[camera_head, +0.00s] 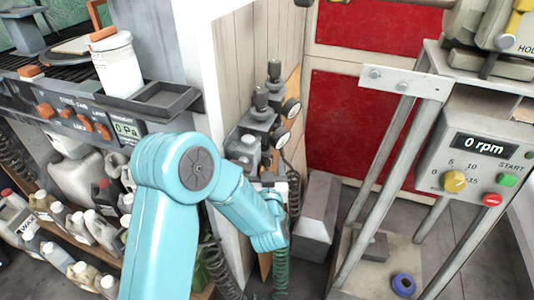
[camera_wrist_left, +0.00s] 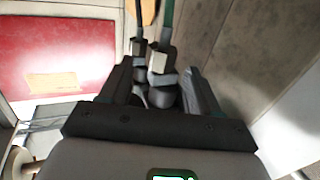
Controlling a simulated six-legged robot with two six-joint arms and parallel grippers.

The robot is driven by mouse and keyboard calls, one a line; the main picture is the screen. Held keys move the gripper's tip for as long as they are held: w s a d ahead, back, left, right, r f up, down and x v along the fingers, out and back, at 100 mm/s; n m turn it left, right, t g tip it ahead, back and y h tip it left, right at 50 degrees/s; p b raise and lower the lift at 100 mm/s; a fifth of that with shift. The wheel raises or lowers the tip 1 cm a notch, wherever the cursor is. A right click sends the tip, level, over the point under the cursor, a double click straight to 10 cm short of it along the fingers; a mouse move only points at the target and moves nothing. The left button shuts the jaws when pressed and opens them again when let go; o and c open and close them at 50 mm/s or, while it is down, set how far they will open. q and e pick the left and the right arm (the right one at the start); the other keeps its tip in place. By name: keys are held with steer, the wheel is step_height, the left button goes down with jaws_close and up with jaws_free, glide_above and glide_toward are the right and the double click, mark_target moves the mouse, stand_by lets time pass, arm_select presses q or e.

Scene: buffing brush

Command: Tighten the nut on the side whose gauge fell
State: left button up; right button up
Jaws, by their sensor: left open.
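A valve assembly with dark knobs (camera_head: 260,98) and fittings is mounted on the pale wall panel in the head view. Two round gauges, an upper one (camera_head: 291,108) and a lower one (camera_head: 281,137), stick out from it; their needles are too small to read. My left gripper (camera_head: 268,180) is just below the assembly, partly hidden by my teal arm. In the left wrist view, my left gripper (camera_wrist_left: 160,78) is open, with a dark rounded fitting (camera_wrist_left: 162,96) between its fingers. I cannot tell whether they touch it or whether it is the nut. My right gripper is not in view.
A machine panel (camera_head: 475,165) reading 0 rpm stands at the right on a metal frame. Shelves with several bottles (camera_head: 95,228) are at the left, below a panel reading 0 Pa (camera_head: 126,129). Coiled hoses (camera_head: 282,262) hang beside my arm. Red panels (camera_head: 350,125) are behind.

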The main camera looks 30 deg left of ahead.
mark_target(267, 154)
arm_select(q)
steer(key=x, duration=0.6)
steer(key=shift+f, duration=0.1)
steer(key=c, duration=1)
steer(key=shift+o, duration=0.2)
